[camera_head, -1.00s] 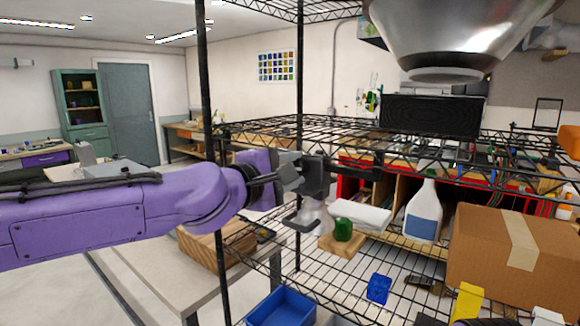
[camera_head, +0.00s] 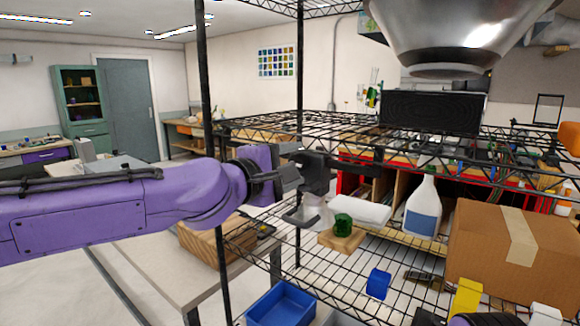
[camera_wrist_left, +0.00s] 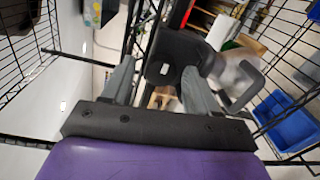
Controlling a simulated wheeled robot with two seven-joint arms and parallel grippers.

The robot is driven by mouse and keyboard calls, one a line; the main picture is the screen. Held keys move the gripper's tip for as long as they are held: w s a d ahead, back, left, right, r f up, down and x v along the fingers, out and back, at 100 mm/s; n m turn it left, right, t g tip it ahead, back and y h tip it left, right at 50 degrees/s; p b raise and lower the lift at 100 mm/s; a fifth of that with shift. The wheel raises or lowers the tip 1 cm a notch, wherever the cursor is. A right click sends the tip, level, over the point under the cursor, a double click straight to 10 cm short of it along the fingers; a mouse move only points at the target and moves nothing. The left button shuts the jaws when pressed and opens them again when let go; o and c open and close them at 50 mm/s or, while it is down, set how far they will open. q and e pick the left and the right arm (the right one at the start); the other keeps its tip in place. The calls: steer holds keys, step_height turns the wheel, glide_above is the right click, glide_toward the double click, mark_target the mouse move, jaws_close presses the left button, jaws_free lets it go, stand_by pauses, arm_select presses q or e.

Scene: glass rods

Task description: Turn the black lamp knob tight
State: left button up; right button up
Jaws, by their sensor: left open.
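My left gripper (camera_head: 290,176) reaches in from the left in the head view, by the shelf's front. Its grey fingers are apart, and they show again in the left wrist view (camera_wrist_left: 157,88). A black clamp-like part with the lamp knob (camera_head: 316,172) is just right of the fingertips. In the left wrist view this black part (camera_wrist_left: 180,52) lies ahead of and between the fingers. I cannot tell whether they touch it. A grey hook-shaped piece (camera_wrist_left: 240,86) sticks out beside it. The metal lamp shade (camera_head: 450,35) hangs at top right.
The black wire shelf (camera_head: 300,135) and its posts stand close around the gripper. A green object sits on a wooden board (camera_head: 340,240) below, beside a spray bottle (camera_head: 423,208). A cardboard box (camera_head: 520,255) and a blue bin (camera_head: 282,305) are lower down.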

arm_select(q)
steer(key=shift+f, duration=0.2)
steer(key=s+a+n+h+b, duration=0.1)
steer(key=s+a+n+b, duration=0.65)
steer(key=n+b, duration=0.8)
steer(key=w+d+f+g+y+p, duration=0.1)
steer(key=w+f+y+p, duration=0.15)
steer(key=f, duration=0.65)
steer(key=w+d+f+g+y+p, duration=0.1)
steer(key=w+d+f+y, duration=0.15)
steer(key=f, duration=0.75)
steer(key=a+f+m+g+y, duration=0.3)
steer(key=f, duration=1.8)
steer(key=shift+w, duration=0.25)
